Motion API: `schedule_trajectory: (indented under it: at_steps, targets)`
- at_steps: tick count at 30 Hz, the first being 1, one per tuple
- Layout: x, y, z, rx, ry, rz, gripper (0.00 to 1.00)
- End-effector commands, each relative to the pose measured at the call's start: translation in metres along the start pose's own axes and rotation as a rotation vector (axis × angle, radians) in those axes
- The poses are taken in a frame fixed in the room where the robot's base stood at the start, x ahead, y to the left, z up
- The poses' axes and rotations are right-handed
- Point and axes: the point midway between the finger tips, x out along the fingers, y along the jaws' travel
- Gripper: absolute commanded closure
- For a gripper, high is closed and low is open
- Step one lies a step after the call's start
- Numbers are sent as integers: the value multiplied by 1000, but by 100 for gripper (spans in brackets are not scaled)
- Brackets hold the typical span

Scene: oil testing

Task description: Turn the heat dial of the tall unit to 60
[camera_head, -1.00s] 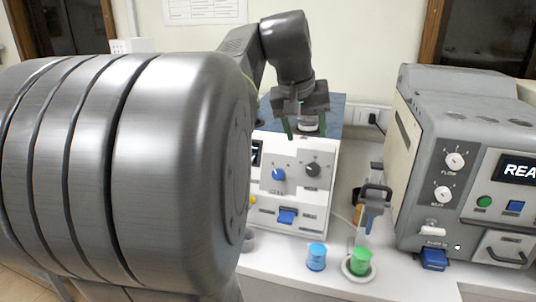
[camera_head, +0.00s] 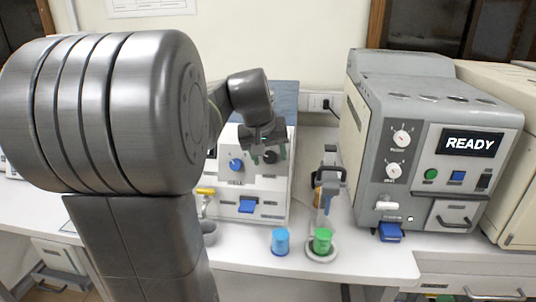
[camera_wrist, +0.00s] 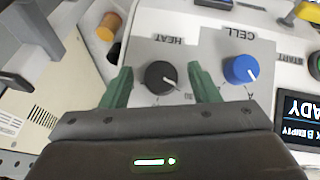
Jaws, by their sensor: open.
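The white unit (camera_head: 268,188) stands behind the bench's front edge. Its black dial (camera_head: 270,157) is at the right of its front panel, and in the wrist view this black dial (camera_wrist: 160,77) sits by the word HEAT, with a white pointer mark. My gripper (camera_head: 268,151) is open in front of that dial. In the wrist view the green fingers of my gripper (camera_wrist: 158,72) are on either side of the dial, with gaps visible. Whether they reach its depth is unclear. The blue CELL dial (camera_wrist: 240,70) is just right of the right finger.
A grey unit (camera_head: 370,150) with a READY display (camera_head: 470,143) and two white dials stands to the right. A clamp stand (camera_head: 328,180), a blue cup (camera_head: 280,241) and a green cup (camera_head: 322,240) stand between the units, towards the front.

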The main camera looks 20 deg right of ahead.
Motion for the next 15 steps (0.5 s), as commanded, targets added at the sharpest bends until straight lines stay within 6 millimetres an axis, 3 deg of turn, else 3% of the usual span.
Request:
schedule_trajectory:
  at_steps: [5,11,15]
  targets:
    - [0,0,0,0,0,0,47]
    - [0,0,0,0,0,0,86]
    - [0,0,0,1,0,-1,89]
